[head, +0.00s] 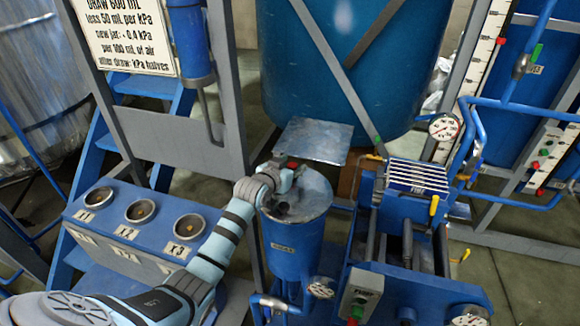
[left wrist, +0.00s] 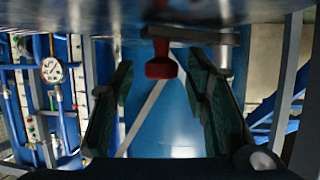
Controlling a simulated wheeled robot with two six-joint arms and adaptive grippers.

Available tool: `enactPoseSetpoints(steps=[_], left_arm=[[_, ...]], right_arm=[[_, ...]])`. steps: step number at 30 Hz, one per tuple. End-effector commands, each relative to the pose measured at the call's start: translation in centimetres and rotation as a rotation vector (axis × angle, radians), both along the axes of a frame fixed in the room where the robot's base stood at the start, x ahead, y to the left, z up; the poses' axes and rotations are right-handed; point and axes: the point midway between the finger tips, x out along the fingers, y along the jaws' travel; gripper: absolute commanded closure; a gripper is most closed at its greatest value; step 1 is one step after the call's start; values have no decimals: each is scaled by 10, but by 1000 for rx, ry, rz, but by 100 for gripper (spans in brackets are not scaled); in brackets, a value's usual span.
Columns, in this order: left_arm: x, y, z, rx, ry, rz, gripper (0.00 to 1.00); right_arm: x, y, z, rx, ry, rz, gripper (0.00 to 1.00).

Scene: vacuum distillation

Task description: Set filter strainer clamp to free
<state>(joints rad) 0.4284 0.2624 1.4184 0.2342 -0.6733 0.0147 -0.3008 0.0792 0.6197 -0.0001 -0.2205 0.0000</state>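The filter strainer appears to be the blue cylinder (head: 297,250) with a grey top in the middle of the head view. A flat metal plate (head: 312,140) stands above and behind it, apparently its lid. A small red-ended part (head: 292,164), probably the clamp handle, shows at the plate's lower edge. In the left wrist view the red grip (left wrist: 160,68) hangs below a dark bar. My left gripper (head: 289,183) is over the cylinder's top. In the left wrist view its dark fingers (left wrist: 160,95) are open on both sides of the red grip, with gaps. My right gripper is out of view.
A blue box with three round ports (head: 140,210) stands at left. A blue unit with a grey slatted top (head: 418,177) stands close at right. A large blue tank (head: 350,60) is behind. Blue pipes and a gauge (head: 444,127) are at right.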

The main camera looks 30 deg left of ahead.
Motion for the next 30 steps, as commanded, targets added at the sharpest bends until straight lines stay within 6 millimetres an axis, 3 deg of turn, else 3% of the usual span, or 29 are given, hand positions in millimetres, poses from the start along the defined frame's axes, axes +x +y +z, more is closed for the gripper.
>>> enactPoseSetpoints(steps=[5, 8, 19, 29, 30], left_arm=[[-3, 1, 1, 1, -1, 1, 57], [-15, 1, 6, 3, -2, 1, 57], [-100, -5, 41, 4, 2, 0, 57], [-110, -6, 46, 0, 1, 1, 57], [-110, -6, 46, 0, 1, 1, 64]], right_arm=[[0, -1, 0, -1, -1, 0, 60], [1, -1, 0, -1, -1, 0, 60], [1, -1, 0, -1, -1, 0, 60], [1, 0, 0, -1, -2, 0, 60], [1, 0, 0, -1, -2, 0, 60]])
